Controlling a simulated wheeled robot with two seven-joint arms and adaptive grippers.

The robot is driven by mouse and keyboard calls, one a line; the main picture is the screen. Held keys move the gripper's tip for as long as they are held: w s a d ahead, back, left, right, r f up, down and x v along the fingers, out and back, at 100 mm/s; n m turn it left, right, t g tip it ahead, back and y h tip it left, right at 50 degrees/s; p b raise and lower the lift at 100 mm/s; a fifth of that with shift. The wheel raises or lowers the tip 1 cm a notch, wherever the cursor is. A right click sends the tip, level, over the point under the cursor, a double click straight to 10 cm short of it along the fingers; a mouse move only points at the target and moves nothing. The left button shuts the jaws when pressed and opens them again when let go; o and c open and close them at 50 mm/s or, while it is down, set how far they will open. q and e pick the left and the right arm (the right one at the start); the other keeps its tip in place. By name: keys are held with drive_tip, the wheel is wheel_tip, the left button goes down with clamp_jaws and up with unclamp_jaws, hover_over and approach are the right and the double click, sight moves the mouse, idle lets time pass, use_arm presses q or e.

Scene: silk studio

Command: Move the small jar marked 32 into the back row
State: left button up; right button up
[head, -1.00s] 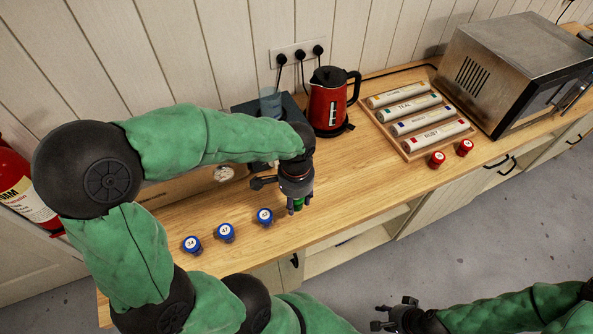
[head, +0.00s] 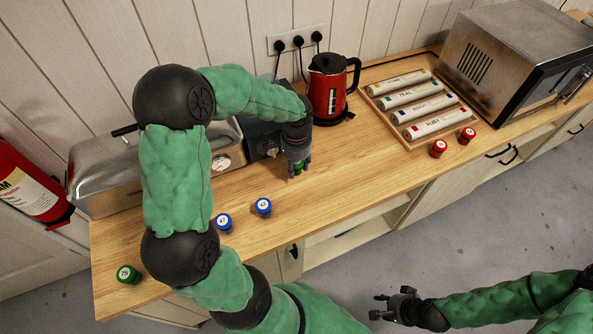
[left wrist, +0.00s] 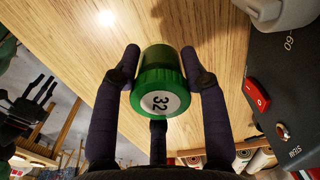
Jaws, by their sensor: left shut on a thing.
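The small jar marked 32 (left wrist: 158,88) has a green lid with a white number label and fills the middle of the left wrist view. My left gripper (head: 298,170) is shut around it; in the head view only a bit of green shows between the fingers. It is over the wooden counter, in front of the dark appliance and kettle. I cannot tell whether the jar touches the wood. My right gripper (head: 376,305) is empty, its fingers apart, beyond the counter's front edge.
Two blue-lidded jars (head: 263,207) stand left of my gripper, a green-lidded jar (head: 127,273) far left. Red-lidded jars (head: 438,148) stand before the labelled tray (head: 408,143).

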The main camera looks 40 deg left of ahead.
sight(297, 168)
use_arm(q)
drive_tip(key=shift+w+a+f, duration=0.2)
drive_tip(key=shift+f, duration=0.15)
drive_tip(key=shift+w+a+f+b, duration=0.15)
drive_tip(key=shift+f+b, duration=0.4)
drive_tip(key=shift+f, duration=1.15)
drive_tip(key=shift+f, duration=0.2)
drive_tip(key=o, duration=1.2)
drive_tip(key=shift+r, duration=0.15)
drive_tip(key=shift+w+r, duration=0.1)
drive_tip(key=shift+r, duration=0.25)
wheel_tip(297, 168, up, 11)
drive_tip(key=p, duration=0.2)
drive_tip(key=shift+r+p, duration=0.2)
drive_tip(key=shift+p, duration=0.1)
